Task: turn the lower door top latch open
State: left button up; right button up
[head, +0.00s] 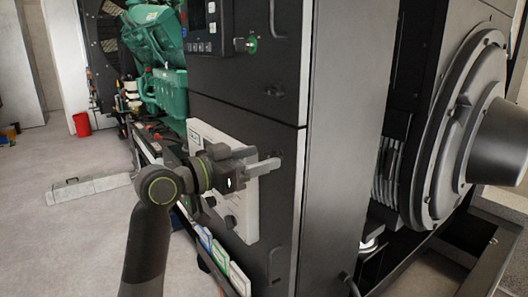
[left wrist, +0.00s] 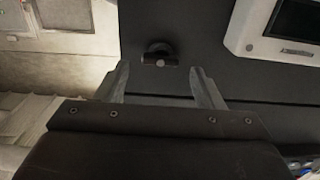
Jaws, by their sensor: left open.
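The lower door (head: 284,212) of the black cabinet lies in front of my left gripper (head: 263,165). In the left wrist view its top latch (left wrist: 160,54) is a small dark knob with a round base. It lies between and just beyond the two fingertips of the left gripper (left wrist: 161,76), apart from both. In the head view the latch is mostly hidden by the gripper. The left gripper is open and empty, with its fingers pointing at the door. My right gripper is in neither view.
A white panel (head: 243,205) with dark knobs sits on the lower door, close to the gripper. Another latch (head: 273,92) is on the upper door. A green engine (head: 155,45) stands behind. A red bucket (head: 82,124) and a grey beam (head: 88,188) are on the open floor at left.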

pick_arm(q)
jog(key=shift+x, duration=1.15)
jog(key=c, duration=1)
